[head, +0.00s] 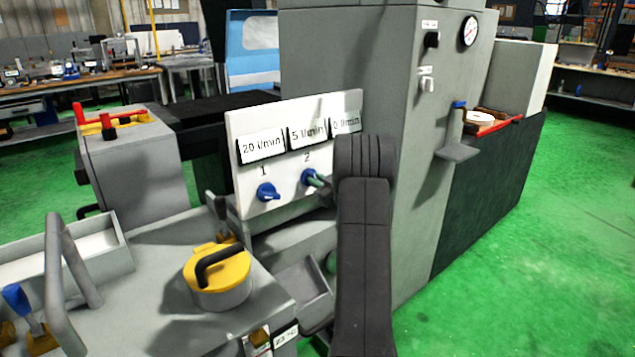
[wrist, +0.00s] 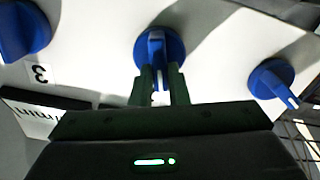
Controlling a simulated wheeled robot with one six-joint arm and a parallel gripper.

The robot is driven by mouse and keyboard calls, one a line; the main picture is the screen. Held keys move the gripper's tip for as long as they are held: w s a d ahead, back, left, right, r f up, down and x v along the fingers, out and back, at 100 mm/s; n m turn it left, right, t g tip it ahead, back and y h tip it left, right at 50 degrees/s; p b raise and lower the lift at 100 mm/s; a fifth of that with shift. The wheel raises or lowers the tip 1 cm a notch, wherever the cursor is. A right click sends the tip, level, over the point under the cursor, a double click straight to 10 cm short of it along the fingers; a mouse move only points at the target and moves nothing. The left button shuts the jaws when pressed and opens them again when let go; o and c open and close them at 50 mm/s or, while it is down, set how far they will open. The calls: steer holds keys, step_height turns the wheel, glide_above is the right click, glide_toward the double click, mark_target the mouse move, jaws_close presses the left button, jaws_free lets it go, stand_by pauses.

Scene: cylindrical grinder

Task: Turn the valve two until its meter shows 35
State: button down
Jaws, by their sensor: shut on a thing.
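The white panel (head: 245,205) carries three meters. The meter above valve two (head: 307,136) reads 5 l/min. The blue valve two (head: 308,176) sits under the number 2. My gripper (head: 322,183) reaches it from the right, and in the wrist view its two fingers (wrist: 162,74) are shut on the valve's blue handle (wrist: 157,46). The handle points toward my gripper, with a white mark along it. The wrist view is upside down relative to the panel.
Valve one (head: 267,192) is left of valve two, under a meter reading 20 l/min (head: 262,147). The third meter (head: 347,122) reads 0 l/min, and my arm hides its valve there. Valve three (wrist: 22,30) shows left in the wrist view. A yellow-lidded pot (head: 218,275) stands below.

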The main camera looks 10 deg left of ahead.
steer(key=shift+f, duration=0.15)
steer(key=shift+s+a+f+n+b, duration=0.1)
steer(key=shift+f+n+b, duration=0.15)
steer(key=shift+n+b, duration=3.1)
steer(key=shift+s+a+f+n+b, duration=0.1)
steer(key=shift+f+n+b, duration=0.1)
steer(key=shift+n+b, duration=3.15)
steer(key=shift+s+f+n+b, duration=0.1)
steer(key=shift+f+n+b, duration=0.15)
steer(key=shift+n+b, duration=3.05)
steer(key=shift+m+b, duration=0.5)
steer(key=shift+b, duration=0.3)
steer(key=c, duration=1.4)
jaws_free()
steer(key=shift+r, duration=0.1)
